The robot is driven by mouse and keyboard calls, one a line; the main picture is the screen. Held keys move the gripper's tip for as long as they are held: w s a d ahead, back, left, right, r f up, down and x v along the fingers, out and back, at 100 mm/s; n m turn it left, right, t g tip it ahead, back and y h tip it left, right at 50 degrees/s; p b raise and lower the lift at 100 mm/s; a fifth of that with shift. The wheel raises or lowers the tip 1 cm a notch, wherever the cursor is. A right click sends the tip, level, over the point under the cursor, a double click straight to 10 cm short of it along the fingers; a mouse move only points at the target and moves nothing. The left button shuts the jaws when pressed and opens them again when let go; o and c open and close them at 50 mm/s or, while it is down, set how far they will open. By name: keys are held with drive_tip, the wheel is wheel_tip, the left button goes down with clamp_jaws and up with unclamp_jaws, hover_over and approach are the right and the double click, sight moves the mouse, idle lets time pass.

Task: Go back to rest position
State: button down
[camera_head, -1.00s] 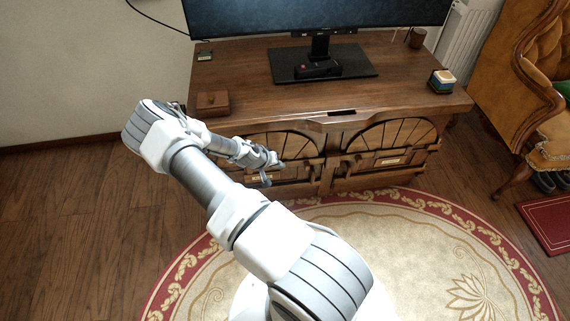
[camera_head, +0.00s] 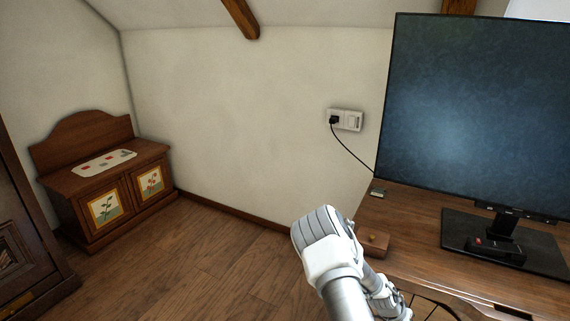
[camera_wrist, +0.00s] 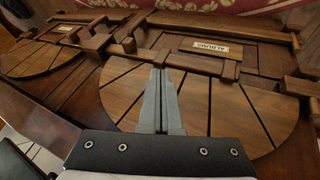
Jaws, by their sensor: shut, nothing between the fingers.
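My gripper (camera_wrist: 161,100) shows in the wrist view with its two fingers shut together and nothing between them. It points toward the slatted wooden front of the TV cabinet, where a door (camera_wrist: 205,90) with a fan of slats and a small label plate (camera_wrist: 205,46) fills most of the view. I cannot tell whether the fingers touch the wood. In the head view, my arm rises at the bottom right beside the cabinet (camera_head: 420,235), and the gripper itself is out of sight.
A painted wooden chest (camera_head: 105,195) stands at the left wall. The floor (camera_head: 215,265) between is clear.

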drive_tip(key=a+r+n+t+y, duration=0.1)
drive_tip(key=a+r+y, duration=0.1)
drive_tip(key=a+r, duration=0.6)
drive_tip(key=s+a+r+y, duration=0.15)
drive_tip(key=a+r, duration=0.25)
drive_tip(key=r, duration=0.7)
drive_tip(key=w+a+r+n+t+y, duration=0.1)
drive_tip(key=a+r+y, duration=0.2)
drive_tip(key=a+r, duration=0.5)
drive_tip(key=s+a+r+n+t, duration=0.1)
drive_tip(key=s+a+r+n, duration=0.2)
drive_tip(key=s+r, duration=0.7)
drive_tip(key=s+a+r+n+t, duration=0.2)
drive_tip(key=s+a+r+n, duration=0.1)
drive_tip(key=s+r, duration=0.7)
wheel_tip(320, 180, up, 22)
drive_tip(key=s+p, duration=0.1)
drive_tip(key=p, duration=2.2)
drive_tip(key=shift+s, duration=0.3)
